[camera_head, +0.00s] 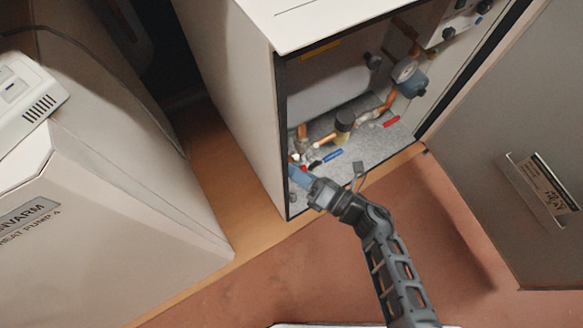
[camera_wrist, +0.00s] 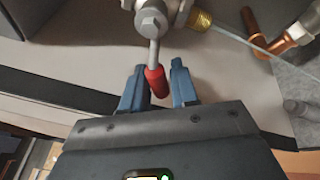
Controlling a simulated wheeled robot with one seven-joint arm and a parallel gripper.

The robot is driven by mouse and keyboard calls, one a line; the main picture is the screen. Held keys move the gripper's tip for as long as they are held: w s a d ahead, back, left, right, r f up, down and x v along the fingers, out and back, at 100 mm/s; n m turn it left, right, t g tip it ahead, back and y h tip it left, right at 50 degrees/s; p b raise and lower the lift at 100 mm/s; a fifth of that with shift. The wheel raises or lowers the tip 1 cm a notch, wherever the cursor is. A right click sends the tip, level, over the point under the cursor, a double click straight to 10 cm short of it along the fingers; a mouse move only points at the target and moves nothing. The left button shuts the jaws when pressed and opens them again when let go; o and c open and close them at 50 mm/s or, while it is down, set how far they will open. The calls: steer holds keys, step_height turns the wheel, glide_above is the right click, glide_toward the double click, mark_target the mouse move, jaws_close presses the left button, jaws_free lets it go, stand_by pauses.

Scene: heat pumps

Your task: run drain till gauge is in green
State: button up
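In the wrist view, a valve (camera_wrist: 152,22) has a thin metal lever ending in a red grip (camera_wrist: 156,82). My gripper (camera_wrist: 159,80) has its two blue fingers apart, one on each side of the red grip. I cannot tell whether either finger touches it. In the head view, my gripper (camera_head: 297,174) reaches into the lower left of the open cabinet (camera_head: 240,110).
Blue (camera_head: 332,156) and red (camera_head: 391,122) handles and copper pipes lie inside the cabinet. The cabinet door (camera_head: 500,130) stands open at the right. Another heat pump (camera_head: 110,190) stands at the left. The reddish floor (camera_head: 300,270) in front is mostly clear.

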steer(key=shift+w+a, duration=0.4)
steer(key=shift+a, duration=0.2)
jaws_close()
steer(key=shift+d+f+n+h+b, duration=0.25)
steer(key=shift+f+n+h+b, duration=0.15)
steer(key=shift+n, duration=0.4)
jaws_free()
steer(key=p+v, duration=0.2)
steer(key=v, duration=0.5)
steer(key=shift+d, duration=0.4)
steer(key=shift+s, duration=0.1)
